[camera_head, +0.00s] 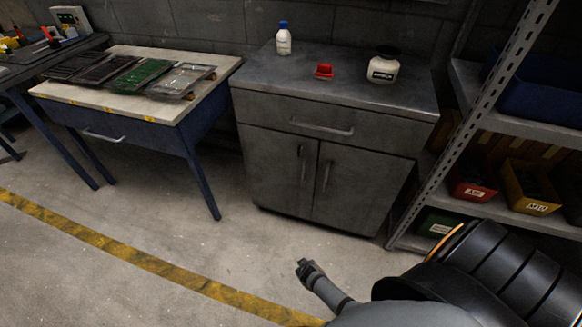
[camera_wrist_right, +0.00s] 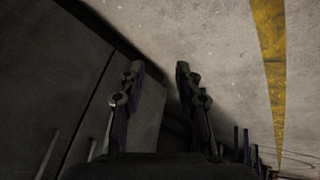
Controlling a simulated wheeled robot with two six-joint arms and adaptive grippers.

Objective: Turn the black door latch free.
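A grey metal cabinet (camera_head: 330,130) with two doors stands against the back wall in the head view. A small black piece (camera_head: 301,151), possibly the door latch, shows at the top of the left door's handle (camera_head: 303,170). It is too small to tell which way it is turned. Both doors look shut. My right gripper (camera_head: 303,266) is over the floor in front of the cabinet, apart from it. In the right wrist view its two fingers (camera_wrist_right: 160,85) are spread with nothing between them. My left gripper is not in view.
A blue-legged table (camera_head: 205,95) with several panels stands left of the cabinet. A metal shelf rack with a red bin (camera_head: 473,190) and a yellow bin (camera_head: 528,187) stands close on the right. The floor (camera_head: 190,240) before the cabinet is clear, crossed by a yellow stripe.

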